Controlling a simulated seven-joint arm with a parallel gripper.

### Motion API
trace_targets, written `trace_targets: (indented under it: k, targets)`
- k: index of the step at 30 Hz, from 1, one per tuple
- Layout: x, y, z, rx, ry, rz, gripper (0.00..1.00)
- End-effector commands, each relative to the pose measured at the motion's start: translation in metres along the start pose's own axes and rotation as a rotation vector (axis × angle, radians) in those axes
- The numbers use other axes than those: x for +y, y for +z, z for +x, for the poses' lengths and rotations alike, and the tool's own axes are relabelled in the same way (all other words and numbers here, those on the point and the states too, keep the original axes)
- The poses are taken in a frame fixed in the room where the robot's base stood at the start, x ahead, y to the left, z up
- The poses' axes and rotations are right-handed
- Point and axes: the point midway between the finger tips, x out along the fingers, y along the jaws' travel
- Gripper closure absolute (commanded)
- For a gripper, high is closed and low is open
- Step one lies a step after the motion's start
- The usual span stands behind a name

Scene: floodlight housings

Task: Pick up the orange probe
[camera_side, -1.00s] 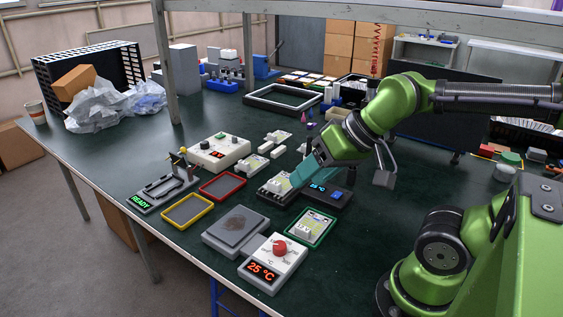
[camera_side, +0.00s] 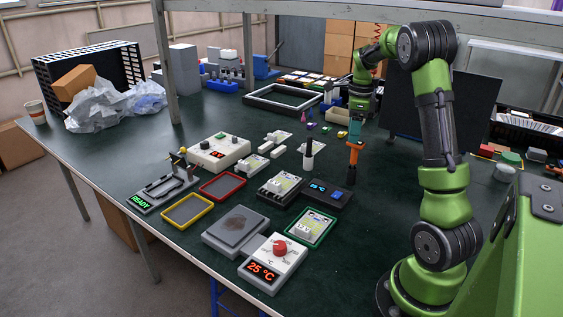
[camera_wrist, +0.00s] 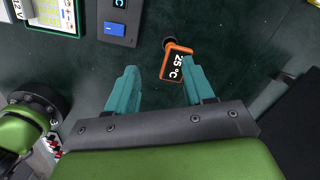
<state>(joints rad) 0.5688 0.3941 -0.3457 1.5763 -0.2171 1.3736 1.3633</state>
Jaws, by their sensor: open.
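The orange probe (camera_wrist: 178,63) shows in the wrist view, with a dark end and a small screen reading 25 °C. In the side view the orange probe (camera_side: 353,147) stands upright on the dark green table, its lower part narrow. My gripper (camera_side: 355,133) is above the probe in the side view, with teal fingers pointing down. In the wrist view my gripper (camera_wrist: 160,72) is open; the probe lies near and just beyond the right fingertip. I cannot tell whether a finger touches it.
A dark box with a blue display (camera_side: 327,194) stands left of the probe. A black-and-white cylinder (camera_side: 308,155) stands upright nearby. A green-framed tray (camera_side: 311,228) and a 25 °C control box (camera_side: 273,262) are nearer the front. The table right of the probe is partly clear.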

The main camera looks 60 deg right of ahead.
Motion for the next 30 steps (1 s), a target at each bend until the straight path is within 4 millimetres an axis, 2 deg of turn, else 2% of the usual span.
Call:
trace_targets:
  k: [1,3,6,9,14,21,30]
  targets:
    - [-0.014,-0.009,0.002,0.025,0.007,0.16,0.48]
    - [-0.024,-0.013,-0.001,0.042,0.006,0.347,0.48]
    - [-0.028,-0.011,-0.013,0.041,-0.002,0.537,0.48]
    - [-0.024,-0.009,-0.014,0.044,0.012,0.65,0.48]
    - [-0.022,-0.01,-0.002,0.047,0.017,0.703,0.48]
    - [-0.021,-0.011,0.04,0.045,0.017,0.7,0.48]
    - [-0.019,-0.013,0.066,0.045,0.017,0.698,0.48]
